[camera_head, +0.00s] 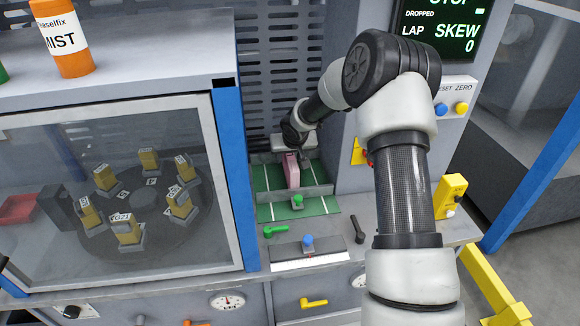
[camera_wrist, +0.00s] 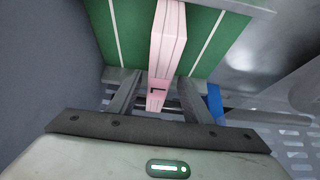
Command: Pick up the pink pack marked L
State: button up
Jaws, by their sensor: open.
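The pink pack (camera_head: 291,170) stands upright on a green mat with white lines (camera_head: 268,178), inside the slatted bay. My gripper (camera_head: 292,150) is above and behind the pack in the head view. In the wrist view my gripper (camera_wrist: 155,85) is open, with one finger on each side of the pack's near end. A gap shows on both sides, though contact cannot be fully judged.
A grey ledge crosses the mat in front of the pack, with a green knob (camera_head: 297,200) near it. A blue post (camera_head: 232,170) and glass-fronted carousel cabinet (camera_head: 115,190) stand left. A grey wall is right.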

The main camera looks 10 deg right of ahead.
jog(key=shift+x, duration=1.95)
jog(key=shift+w+d+r, duration=0.1)
jog(key=shift+d, duration=0.05)
grip_shut()
jog(key=shift+r+p, duration=0.15)
jog(key=shift+p, duration=0.15)
